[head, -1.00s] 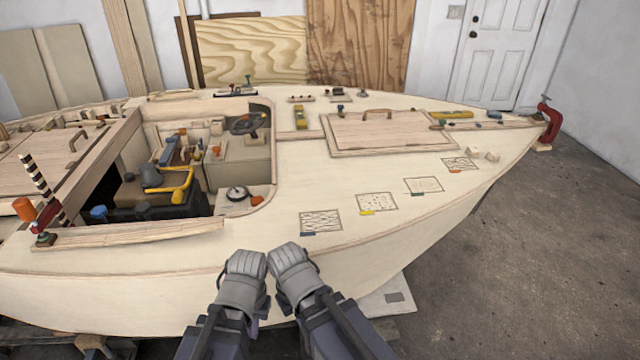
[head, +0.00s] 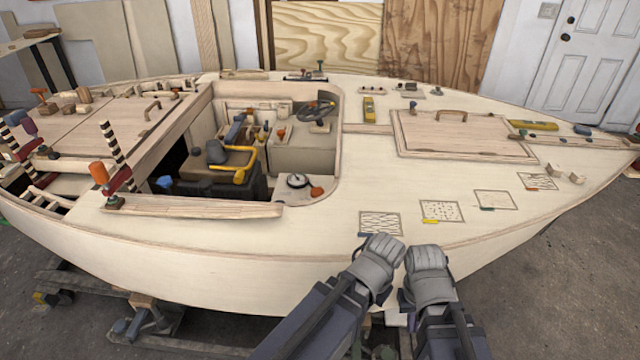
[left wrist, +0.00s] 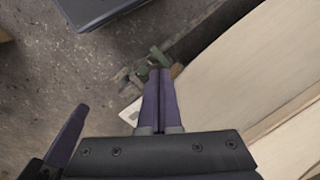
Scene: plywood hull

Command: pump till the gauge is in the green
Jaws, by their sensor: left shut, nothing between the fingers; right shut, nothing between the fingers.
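A small round dial gauge (head: 298,181) with a white face lies on the cockpit ledge; its needle and any green band are too small to read. Beside it is an orange-red knob (head: 316,191). A yellow bent lever (head: 245,163) stands in the cockpit; I cannot tell which part is the pump. My right gripper (head: 406,300) is largely hidden by my arm, outside the hull's near side. My left gripper (left wrist: 160,98) is shut and empty in the left wrist view, beside the hull and above the floor. Neither gripper touches the gauge or lever.
The plywood hull (head: 230,265) stands on trestles (head: 148,315). Striped posts (head: 112,145) and an orange-capped clamp (head: 99,174) rise at the cockpit's left. A hatch (head: 450,135) and marked squares (head: 380,223) are on the deck. Concrete floor (head: 560,290) is clear at right.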

